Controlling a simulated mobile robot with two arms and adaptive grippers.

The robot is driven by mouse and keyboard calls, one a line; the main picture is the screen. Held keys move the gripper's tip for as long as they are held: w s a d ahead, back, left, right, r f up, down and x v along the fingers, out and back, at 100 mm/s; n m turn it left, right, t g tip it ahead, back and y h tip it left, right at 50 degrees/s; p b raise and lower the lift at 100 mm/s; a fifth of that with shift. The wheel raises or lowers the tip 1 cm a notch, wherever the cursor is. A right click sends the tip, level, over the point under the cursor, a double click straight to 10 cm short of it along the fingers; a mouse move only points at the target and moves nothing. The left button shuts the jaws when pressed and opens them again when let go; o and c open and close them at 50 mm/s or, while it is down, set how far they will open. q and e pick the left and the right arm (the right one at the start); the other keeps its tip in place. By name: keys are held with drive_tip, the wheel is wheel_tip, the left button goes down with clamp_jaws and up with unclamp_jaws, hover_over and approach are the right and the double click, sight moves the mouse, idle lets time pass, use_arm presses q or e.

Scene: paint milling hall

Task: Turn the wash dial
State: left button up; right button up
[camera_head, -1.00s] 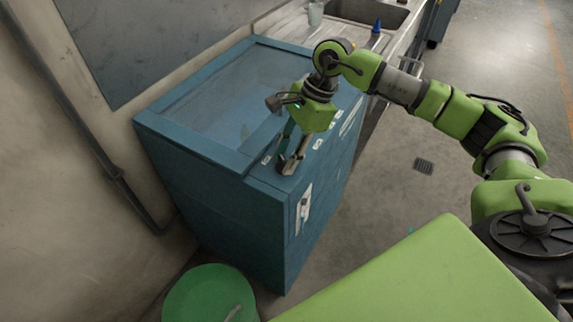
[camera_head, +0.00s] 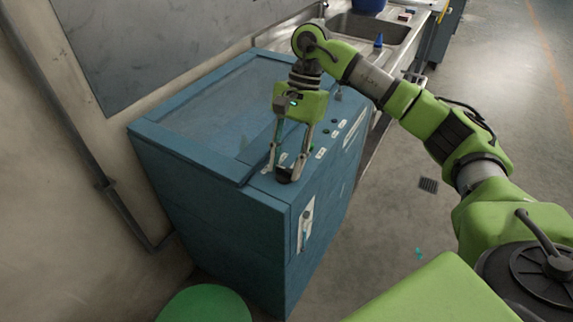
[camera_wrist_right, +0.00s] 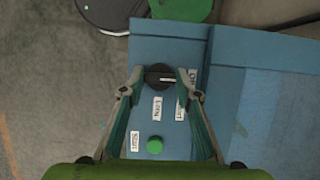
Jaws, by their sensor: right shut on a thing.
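The wash dial (camera_wrist_right: 157,75) is a black knob with a pale mark pointing right in the right wrist view, towards a white label there. More labels lie below it. In the head view the dial (camera_head: 284,176) shows at the near end of the blue cabinet's top strip (camera_head: 262,184). My right gripper (camera_head: 284,172) points down with its fingertips at the dial. In the right wrist view my right gripper (camera_wrist_right: 160,78) has one finger on each side of the knob, shut on it. My left gripper is in neither view.
A green button (camera_wrist_right: 155,145) and labels lie along the strip. A latch (camera_head: 306,224) is on the cabinet's front. Behind stand a sink (camera_head: 368,28) and a blue bottle (camera_head: 379,41). A green round lid (camera_head: 205,304) is low in front.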

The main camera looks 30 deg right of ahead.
idle(0.4)
drive_tip(key=o, duration=1.1)
drive_tip(key=v, duration=1.2)
drive_tip(key=shift+a, duration=0.15)
